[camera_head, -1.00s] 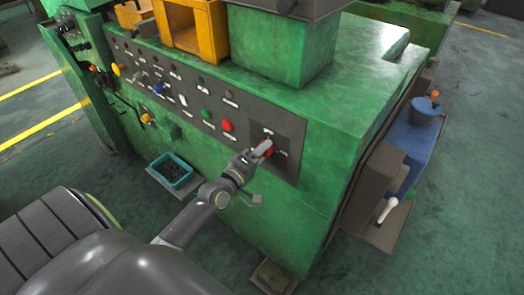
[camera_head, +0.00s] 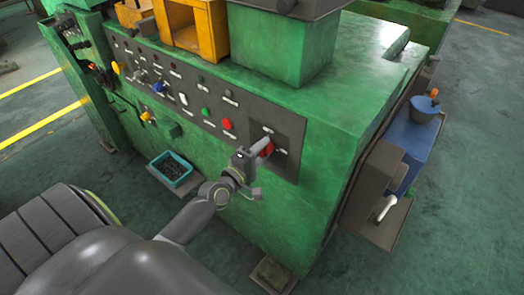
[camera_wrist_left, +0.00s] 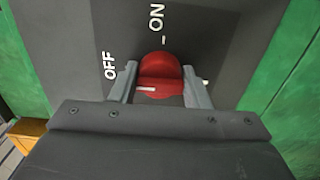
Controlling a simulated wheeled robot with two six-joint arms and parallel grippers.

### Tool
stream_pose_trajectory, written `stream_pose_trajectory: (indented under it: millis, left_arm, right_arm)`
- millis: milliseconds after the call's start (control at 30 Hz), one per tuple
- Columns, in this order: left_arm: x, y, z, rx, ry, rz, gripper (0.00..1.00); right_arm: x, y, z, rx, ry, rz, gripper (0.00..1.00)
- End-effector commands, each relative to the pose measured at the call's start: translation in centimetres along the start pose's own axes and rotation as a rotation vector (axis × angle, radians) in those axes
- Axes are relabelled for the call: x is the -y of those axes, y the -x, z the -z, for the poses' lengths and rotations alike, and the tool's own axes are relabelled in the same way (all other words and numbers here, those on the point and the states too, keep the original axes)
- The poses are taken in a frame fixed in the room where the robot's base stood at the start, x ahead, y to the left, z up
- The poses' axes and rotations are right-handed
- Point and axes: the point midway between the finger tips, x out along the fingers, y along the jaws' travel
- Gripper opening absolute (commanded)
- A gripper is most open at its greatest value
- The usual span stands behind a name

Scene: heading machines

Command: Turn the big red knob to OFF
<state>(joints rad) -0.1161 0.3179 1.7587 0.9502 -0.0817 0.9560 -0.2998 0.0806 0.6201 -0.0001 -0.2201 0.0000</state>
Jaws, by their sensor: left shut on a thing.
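The big red knob (camera_head: 268,149) sits on the grey control panel (camera_head: 289,129) at the right end of the green machine. In the left wrist view the knob (camera_wrist_left: 160,72) shows close up, with its white pointer line directed left, toward the side with the OFF label (camera_wrist_left: 109,65). The ON label (camera_wrist_left: 156,17) is above it. My left gripper (camera_head: 260,149) is shut on the knob, one finger on each side of its ridge; its fingers also show in the left wrist view (camera_wrist_left: 159,87). My right gripper is not in view.
A red button (camera_head: 227,124) and a green button (camera_head: 206,112) are on the panel left of the knob. A teal bin (camera_head: 171,170) stands low by the machine. A blue unit (camera_head: 415,140) is at the machine's right side. Floor is clear at the right.

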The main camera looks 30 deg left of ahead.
Motion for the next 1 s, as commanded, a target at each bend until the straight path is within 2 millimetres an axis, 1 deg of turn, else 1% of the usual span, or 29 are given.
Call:
stream_pose_trajectory:
  millis: [33,67,200,500,633,767,1000]
  left_arm:
    - [-0.1,0.0,0.0,0.0,0.001,-0.001,0.2]
    - [-0.1,0.0,0.0,0.0,0.001,-0.001,0.45]
    - [0.0,0.0,0.0,0.0,0.0,-0.001,0.63]
    - [0.0,0.1,0.0,0.0,0.0,0.0,0.64]
    - [0.1,1.0,0.0,0.0,-0.001,0.002,0.64]
    - [0.2,3.0,0.0,0.0,-0.001,0.002,0.64]
    - [0.3,8.0,0.0,0.0,-0.001,0.003,0.64]
  right_arm:
    - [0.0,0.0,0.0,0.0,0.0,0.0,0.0]
    - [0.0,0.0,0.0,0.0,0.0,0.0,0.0]
    - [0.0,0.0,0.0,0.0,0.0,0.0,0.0]
    - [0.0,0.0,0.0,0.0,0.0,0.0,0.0]
    - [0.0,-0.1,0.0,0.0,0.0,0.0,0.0]
    - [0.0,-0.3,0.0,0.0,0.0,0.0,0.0]
    - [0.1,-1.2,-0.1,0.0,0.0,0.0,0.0]
